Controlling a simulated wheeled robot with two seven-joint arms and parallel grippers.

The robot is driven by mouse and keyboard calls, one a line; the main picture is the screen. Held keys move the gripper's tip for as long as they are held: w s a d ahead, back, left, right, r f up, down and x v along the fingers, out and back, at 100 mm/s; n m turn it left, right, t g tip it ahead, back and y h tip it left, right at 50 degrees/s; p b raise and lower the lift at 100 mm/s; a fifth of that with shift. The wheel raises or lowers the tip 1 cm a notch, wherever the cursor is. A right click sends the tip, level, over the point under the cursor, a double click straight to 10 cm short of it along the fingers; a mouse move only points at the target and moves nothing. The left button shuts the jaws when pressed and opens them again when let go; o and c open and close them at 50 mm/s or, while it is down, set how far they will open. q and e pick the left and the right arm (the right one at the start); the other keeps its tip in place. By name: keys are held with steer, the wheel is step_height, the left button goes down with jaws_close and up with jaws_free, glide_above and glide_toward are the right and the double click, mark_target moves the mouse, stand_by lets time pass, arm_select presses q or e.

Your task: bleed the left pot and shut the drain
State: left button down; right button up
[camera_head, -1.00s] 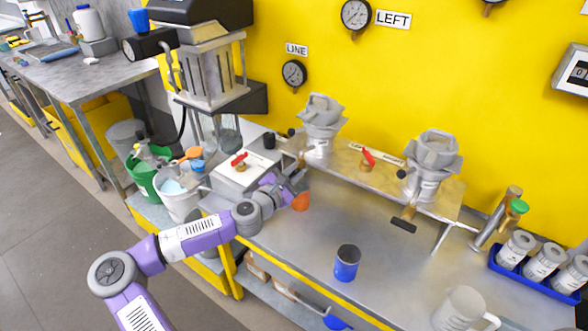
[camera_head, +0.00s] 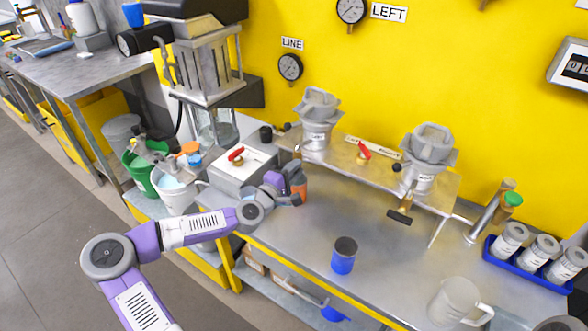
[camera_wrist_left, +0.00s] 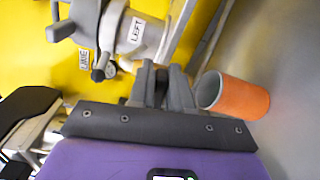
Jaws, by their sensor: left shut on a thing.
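The left pot (camera_head: 316,127), grey with a clamped lid, stands on the raised metal shelf (camera_head: 350,157); its label shows in the left wrist view (camera_wrist_left: 135,32). My left gripper (camera_head: 291,181) is low in front of it, by the shelf's left end. In the wrist view the fingers (camera_wrist_left: 167,88) are close together, shut on what appears to be the left pot's drain handle, which they hide. An orange cup (camera_head: 300,189) stands on the bench just right of the gripper. It lies beside the fingers in the wrist view (camera_wrist_left: 245,97), not between them. My right gripper is out of view.
A second pot (camera_head: 421,178) with a black-barred drain handle (camera_head: 400,217) is to the right. A blue-and-grey cup (camera_head: 344,257), a grey mug (camera_head: 458,301) and a blue rack (camera_head: 518,264) stand on the bench.

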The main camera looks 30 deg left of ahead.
arm_select(q)
steer(key=shift+m, duration=0.3)
steer(key=c, duration=1.1)
jaws_free()
steer(key=shift+c, duration=0.2)
steer(key=shift+s, duration=0.1)
steer(key=s+p, duration=0.2)
steer(key=s, duration=0.5)
steer(key=shift+s+a, duration=0.15)
steer(key=shift+a, duration=0.15)
